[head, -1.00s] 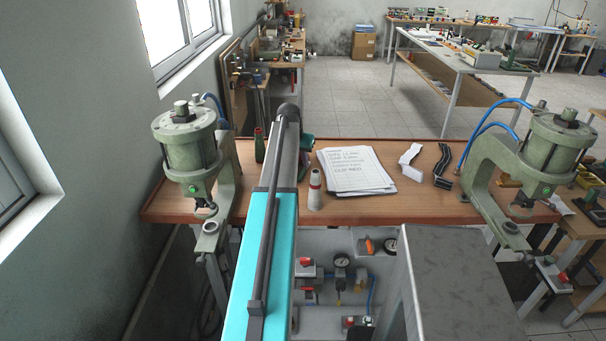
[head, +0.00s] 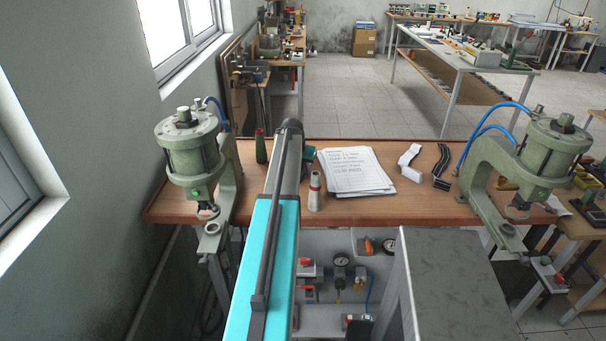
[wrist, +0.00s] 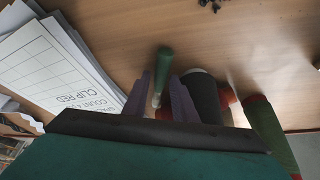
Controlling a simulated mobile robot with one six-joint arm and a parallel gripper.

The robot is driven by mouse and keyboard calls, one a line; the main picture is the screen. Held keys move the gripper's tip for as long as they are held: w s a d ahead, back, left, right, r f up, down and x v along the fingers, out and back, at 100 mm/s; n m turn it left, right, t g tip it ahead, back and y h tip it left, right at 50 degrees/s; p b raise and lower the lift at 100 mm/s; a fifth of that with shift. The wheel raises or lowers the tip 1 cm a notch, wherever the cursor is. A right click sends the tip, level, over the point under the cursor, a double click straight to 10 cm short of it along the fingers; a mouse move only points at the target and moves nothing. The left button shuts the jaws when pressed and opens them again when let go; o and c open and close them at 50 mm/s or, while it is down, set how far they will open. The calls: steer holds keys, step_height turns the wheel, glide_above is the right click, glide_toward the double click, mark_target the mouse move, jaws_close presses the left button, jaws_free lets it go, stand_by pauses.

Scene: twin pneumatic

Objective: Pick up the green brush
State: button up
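The green brush shows in the wrist view as a slim green handle (wrist: 164,65), its far end leaning out over the wooden tabletop. My gripper (wrist: 160,98) is open, its two purple fingers on either side of the handle with a narrow gap visible. I cannot tell whether either finger touches it. The brush's lower part is hidden behind my gripper's dark edge. In the head view my arm covers the brush, and my fingers are hidden too.
A dark cylinder with a pale top (wrist: 205,95) stands close beside the right finger. Papers (head: 355,171) lie to the right. Green presses (head: 190,150) (head: 550,145) stand at both table ends.

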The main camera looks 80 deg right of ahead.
steer(key=shift+f, duration=0.1)
stand_by(0.7)
steer(key=shift+w, duration=0.1)
jaws_close()
